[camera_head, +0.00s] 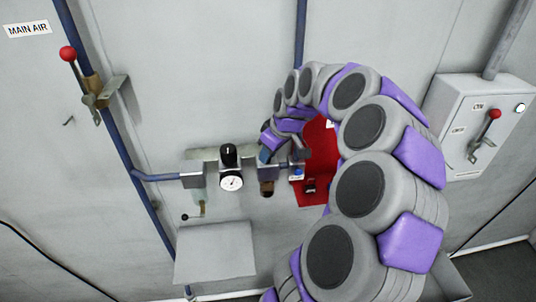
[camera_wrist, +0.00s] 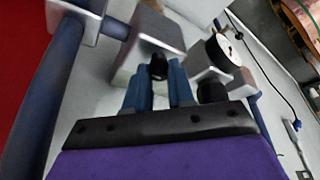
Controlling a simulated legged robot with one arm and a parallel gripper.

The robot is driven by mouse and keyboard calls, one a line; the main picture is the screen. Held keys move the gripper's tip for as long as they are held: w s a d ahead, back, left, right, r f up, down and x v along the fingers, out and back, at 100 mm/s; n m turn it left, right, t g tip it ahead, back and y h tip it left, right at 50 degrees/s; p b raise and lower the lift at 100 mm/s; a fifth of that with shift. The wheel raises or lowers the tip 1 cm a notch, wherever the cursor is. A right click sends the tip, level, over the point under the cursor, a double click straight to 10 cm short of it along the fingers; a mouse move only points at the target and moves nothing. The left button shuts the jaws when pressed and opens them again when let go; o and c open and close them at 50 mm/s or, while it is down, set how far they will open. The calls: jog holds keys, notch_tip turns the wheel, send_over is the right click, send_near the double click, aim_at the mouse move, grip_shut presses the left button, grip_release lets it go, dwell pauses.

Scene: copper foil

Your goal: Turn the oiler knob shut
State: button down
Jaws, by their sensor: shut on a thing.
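The oiler (camera_head: 267,188) is the right-hand unit of the air line on the wall, with a dark amber bowl below a metal block. My gripper (camera_head: 267,156) is at the top of this unit in the head view, where my arm hides the knob. In the wrist view my gripper (camera_wrist: 159,80) has its two blue fingers on either side of the small black oiler knob (camera_wrist: 158,66), shut on it. The knob stands against the silver oiler block (camera_wrist: 152,38). The knob's turn angle cannot be told.
Left of the oiler are a regulator with a black knob (camera_head: 229,154) and a gauge (camera_head: 232,181). A red panel (camera_head: 320,150) is close on the right. A red-knobbed valve lever (camera_head: 68,54) and a grey switch box (camera_head: 466,130) are farther out. A grey box (camera_head: 215,252) is below.

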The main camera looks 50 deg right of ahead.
jog(key=shift+n, duration=0.3)
jog(key=c, duration=1)
grip_release()
jog(key=shift+d, duration=0.2)
jog(key=shift+r, duration=0.1)
jog(key=v, duration=1.7)
jog(key=shift+d, duration=0.25)
